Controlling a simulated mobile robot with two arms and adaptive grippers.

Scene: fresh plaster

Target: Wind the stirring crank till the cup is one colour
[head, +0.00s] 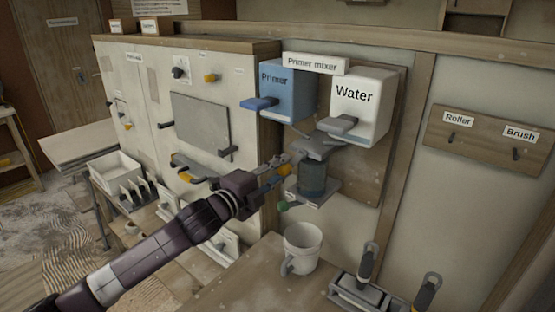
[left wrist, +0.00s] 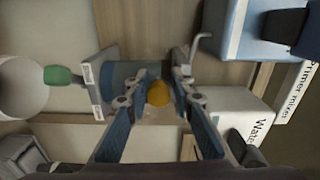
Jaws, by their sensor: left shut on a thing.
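The crank's yellow knob (head: 285,170) sits between the fingers of my left gripper (head: 280,177), which is shut on it. In the left wrist view the round knob (left wrist: 159,93) shows between the two fingertips (left wrist: 158,88). The mixing cup (head: 313,180) is a blue-grey, see-through cylinder under the grey mixer head (head: 322,147). It also shows behind the fingers in the left wrist view (left wrist: 124,70); I cannot tell whether its contents are one colour. The crank arm is mostly hidden by the gripper. My right gripper is not in view.
A blue Primer tank (head: 290,88) and a white Water tank (head: 362,100) hang above, each with a lever. A green tap handle (head: 283,206) is below the cup. A white mug (head: 302,247) stands on the bench, left of a tray (head: 365,300) with handled tools.

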